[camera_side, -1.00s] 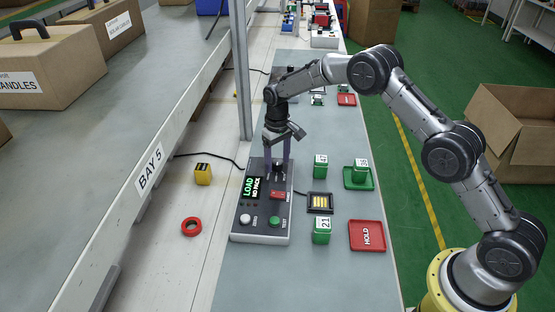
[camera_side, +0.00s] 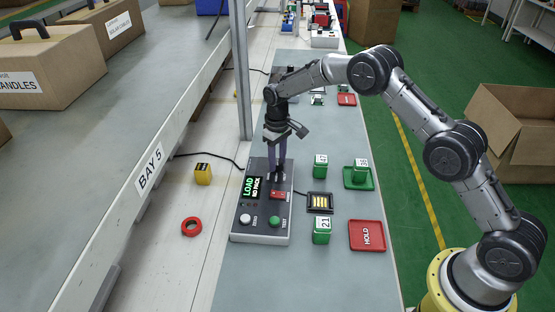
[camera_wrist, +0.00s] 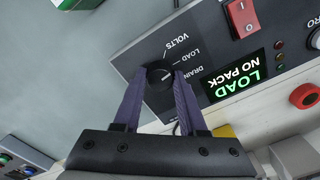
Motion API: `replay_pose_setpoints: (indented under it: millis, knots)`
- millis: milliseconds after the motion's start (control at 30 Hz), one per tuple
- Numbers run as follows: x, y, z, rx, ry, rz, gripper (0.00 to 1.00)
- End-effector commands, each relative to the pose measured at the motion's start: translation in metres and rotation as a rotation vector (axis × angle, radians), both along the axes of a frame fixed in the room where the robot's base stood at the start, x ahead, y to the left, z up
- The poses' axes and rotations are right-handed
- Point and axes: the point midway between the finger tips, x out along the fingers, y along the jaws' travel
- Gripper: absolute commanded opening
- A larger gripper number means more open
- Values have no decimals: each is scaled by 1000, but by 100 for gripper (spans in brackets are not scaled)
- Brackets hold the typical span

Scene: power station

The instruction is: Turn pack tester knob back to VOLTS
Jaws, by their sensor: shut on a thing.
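The pack tester (camera_side: 250,226) is a dark grey box with a light base on the bench. Its display (camera_side: 252,188) reads "LOAD NO PACK", also legible in the wrist view (camera_wrist: 238,77). The black round knob (camera_wrist: 160,72) sits beside the printed words VOLTS, LOAD and DRAIN. My gripper (camera_wrist: 161,80) points down at the tester's far end with its two purple fingers on either side of the knob, shut on it. In the side view my gripper (camera_side: 277,173) mostly hides the knob, and I cannot tell its exact pointer direction.
A red rocker switch (camera_side: 278,195), a white button (camera_side: 245,219) and a green button (camera_side: 274,222) share the tester's face. Green packs (camera_side: 320,167) and a red HOLD tray (camera_side: 367,236) stand to the right. A metal post (camera_side: 240,75) rises behind the tester.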

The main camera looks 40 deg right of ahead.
Motion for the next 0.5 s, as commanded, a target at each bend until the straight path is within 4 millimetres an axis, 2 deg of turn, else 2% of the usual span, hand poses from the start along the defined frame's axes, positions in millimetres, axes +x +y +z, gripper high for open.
replay_pose_setpoints:
  millis: [500]
  knots:
    - [0,0,1,0,-1,425,0]
